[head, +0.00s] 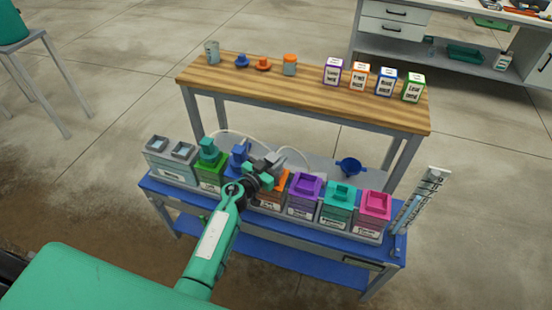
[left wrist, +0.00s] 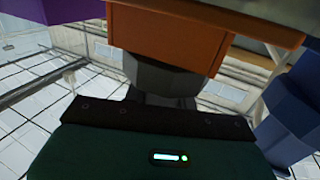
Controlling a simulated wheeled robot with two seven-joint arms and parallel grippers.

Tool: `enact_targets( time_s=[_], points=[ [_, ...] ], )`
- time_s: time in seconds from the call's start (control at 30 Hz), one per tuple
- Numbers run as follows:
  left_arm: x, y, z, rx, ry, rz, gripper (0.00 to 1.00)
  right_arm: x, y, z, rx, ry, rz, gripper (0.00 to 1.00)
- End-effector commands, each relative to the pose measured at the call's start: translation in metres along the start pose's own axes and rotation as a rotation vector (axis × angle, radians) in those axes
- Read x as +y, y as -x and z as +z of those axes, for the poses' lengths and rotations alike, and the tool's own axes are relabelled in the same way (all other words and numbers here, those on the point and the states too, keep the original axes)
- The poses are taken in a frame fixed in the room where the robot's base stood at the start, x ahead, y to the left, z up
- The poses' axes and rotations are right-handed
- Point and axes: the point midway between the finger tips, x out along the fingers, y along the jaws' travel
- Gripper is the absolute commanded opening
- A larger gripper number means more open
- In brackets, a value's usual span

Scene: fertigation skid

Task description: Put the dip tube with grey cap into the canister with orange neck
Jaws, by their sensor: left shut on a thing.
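The canister with orange neck (head: 270,203) stands in the middle of the row on the blue bench, partly hidden by my left gripper. Its orange neck (left wrist: 170,38) fills the upper middle of the left wrist view. My left gripper (head: 265,172) is at this neck, shut on the grey cap (left wrist: 160,78) of the dip tube. The grey cap lies right against the orange neck in the left wrist view. The tube below the cap is hidden, and I cannot tell how far it sits in the neck. My right gripper is not in view.
A blue canister (head: 240,155) and a purple one (head: 305,190) flank the orange one closely. Teal (head: 342,203) and pink (head: 374,212) canisters stand farther right, beside a tall rack (head: 425,195). A blue funnel (head: 350,166) and a wooden table (head: 310,95) are behind.

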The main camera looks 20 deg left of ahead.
Motion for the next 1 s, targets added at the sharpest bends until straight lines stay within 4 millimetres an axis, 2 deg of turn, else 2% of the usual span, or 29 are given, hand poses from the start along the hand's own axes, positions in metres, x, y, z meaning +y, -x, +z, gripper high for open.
enact_targets(
  time_s=[0.07,0.1,0.2,0.5,0.63,0.77,1.0],
  points=[
    [0.000,0.000,-0.001,0.001,0.000,0.000,0.00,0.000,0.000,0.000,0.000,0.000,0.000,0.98],
    [0.000,0.000,-0.001,0.001,0.000,0.000,0.33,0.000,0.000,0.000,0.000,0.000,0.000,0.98],
    [0.000,0.000,-0.001,0.000,0.000,0.000,0.52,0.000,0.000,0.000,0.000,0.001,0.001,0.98],
    [0.000,0.001,0.000,-0.001,0.000,0.000,0.52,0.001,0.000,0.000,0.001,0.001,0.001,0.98],
    [-0.001,0.009,0.000,-0.001,-0.001,0.000,0.52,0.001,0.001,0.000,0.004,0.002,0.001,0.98],
    [0.000,0.029,-0.001,-0.002,-0.001,0.000,0.52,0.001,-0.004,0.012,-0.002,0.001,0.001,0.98],
    [0.000,0.080,0.001,-0.004,-0.002,0.001,0.52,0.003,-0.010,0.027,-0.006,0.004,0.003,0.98]
  ],
)
